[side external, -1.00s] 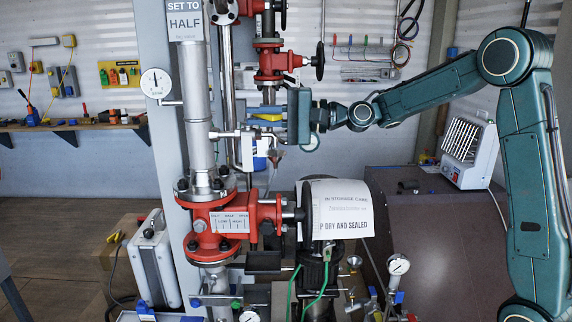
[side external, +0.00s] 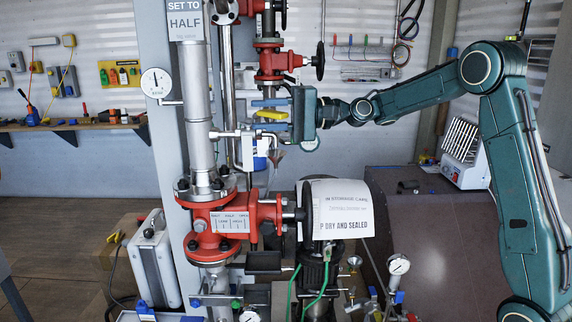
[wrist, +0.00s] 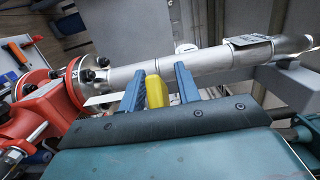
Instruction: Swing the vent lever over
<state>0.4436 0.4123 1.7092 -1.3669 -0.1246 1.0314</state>
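The yellow handle (side external: 271,114), which looks like the vent lever's grip, lies beside the grey vertical pipe in the side view. It also shows in the wrist view (wrist: 156,92). My gripper (side external: 257,114) comes from the right, with one blue finger above the handle and one below. In the wrist view, the fingers of my gripper (wrist: 159,70) stand either side of the handle with narrow gaps, so it is open around the handle. The lever's pivot is not clear. A small silver valve fitting (side external: 240,134) sits just below.
The grey pipe (side external: 202,110) stands close to the fingertips. A red valve (side external: 230,219) is below, and another red valve (side external: 270,64) is above. A paper-covered handwheel (side external: 338,208) lies below my gripper. A pressure gauge (side external: 156,82) is left of the pipe.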

